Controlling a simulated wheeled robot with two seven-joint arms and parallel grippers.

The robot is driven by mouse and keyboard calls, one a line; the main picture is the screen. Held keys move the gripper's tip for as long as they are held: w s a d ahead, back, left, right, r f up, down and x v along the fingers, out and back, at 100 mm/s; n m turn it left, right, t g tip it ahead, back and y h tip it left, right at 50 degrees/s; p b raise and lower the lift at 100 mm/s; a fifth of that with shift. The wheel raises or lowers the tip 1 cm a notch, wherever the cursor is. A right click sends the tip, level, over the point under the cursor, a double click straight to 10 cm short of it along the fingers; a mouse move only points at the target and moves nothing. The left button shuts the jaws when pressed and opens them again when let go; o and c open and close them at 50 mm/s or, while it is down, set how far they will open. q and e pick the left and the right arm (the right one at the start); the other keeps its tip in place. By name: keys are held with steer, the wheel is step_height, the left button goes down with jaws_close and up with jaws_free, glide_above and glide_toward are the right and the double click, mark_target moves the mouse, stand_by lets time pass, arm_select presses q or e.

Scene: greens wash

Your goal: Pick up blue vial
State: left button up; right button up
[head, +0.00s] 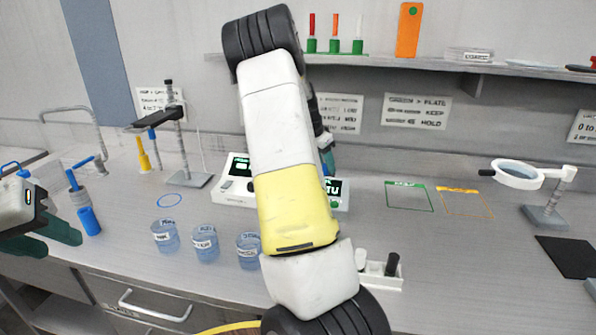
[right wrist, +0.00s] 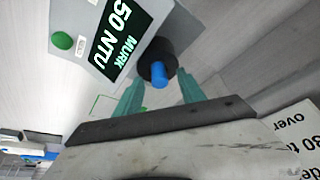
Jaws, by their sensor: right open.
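In the right wrist view a blue cylinder (right wrist: 160,75), which looks like the blue vial, stands out of a dark round socket beside the meter's "MURK 50 NTU" display. My right gripper (right wrist: 161,98) is open, with one teal finger on each side of the blue cylinder. I cannot tell whether the fingers touch it. In the head view my right arm hides most of this gripper and meter. Another blue cylinder (head: 89,221) stands on the bench at the left. My left gripper (head: 44,242) is open and empty near that cylinder.
Several labelled beakers (head: 205,244) stand along the front of the bench. A white rack (head: 381,280) with capped vials is right of my arm. A clamp stand (head: 183,140) is behind the beakers, and a magnifier (head: 519,174) is at the right. The bench between is mostly clear.

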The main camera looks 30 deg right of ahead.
jaws_close()
steer(key=shift+r, duration=0.1)
